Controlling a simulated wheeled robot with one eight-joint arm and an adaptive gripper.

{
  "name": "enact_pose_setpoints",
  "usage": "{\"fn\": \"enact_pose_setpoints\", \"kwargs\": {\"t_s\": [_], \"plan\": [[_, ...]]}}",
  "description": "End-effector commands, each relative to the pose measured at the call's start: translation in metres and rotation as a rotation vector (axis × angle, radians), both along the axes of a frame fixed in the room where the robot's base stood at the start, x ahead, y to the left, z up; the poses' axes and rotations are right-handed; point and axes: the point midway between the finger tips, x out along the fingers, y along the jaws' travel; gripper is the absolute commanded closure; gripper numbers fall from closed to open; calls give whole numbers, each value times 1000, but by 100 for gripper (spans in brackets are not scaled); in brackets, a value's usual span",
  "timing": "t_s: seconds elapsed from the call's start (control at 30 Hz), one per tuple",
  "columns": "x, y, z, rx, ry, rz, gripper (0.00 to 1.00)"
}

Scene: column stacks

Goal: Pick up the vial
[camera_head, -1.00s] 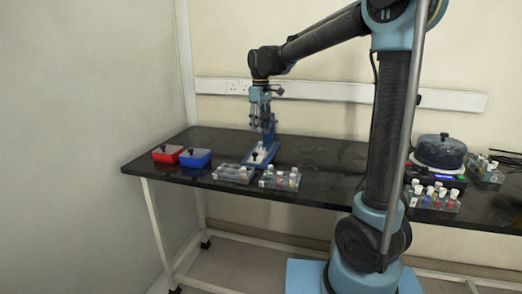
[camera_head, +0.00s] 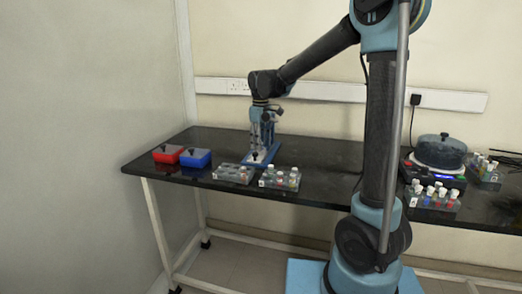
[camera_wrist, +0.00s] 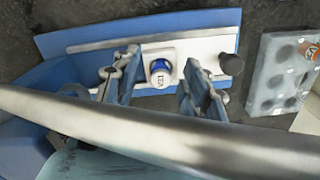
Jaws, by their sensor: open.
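My gripper (camera_wrist: 158,66) is open, with one finger on each side of the vial and gaps between. In the head view my gripper (camera_head: 263,138) points down over the blue stand (camera_head: 251,167). The vial cannot be made out clearly there.
A dark knob (camera_wrist: 231,64) stands right of the fingers. A grey rack (camera_wrist: 268,80) is farther right. A shiny metal bar (camera_wrist: 150,125) crosses the wrist view. Red (camera_head: 167,154) and blue (camera_head: 195,158) boxes lie left; two vial racks (camera_head: 233,174) (camera_head: 280,178) stand in front.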

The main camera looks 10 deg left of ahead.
Motion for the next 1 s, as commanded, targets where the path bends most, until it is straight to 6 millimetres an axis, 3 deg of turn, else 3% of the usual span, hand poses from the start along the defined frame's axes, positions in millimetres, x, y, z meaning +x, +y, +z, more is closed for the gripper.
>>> {"fn": "enact_pose_setpoints", "kwargs": {"t_s": [0.07, 0.23, 0.67, 0.87, 1.0], "plan": [[0, 0, 0, 0, 0, 0, 64], [0, 0, 0, 0, 0, 0, 96], [0, 0, 4, 0, 0, 0, 99], [0, 0, 28, 0, 0, 0, 99], [-1, 0, 58, 0, 0, 0, 99]]}}
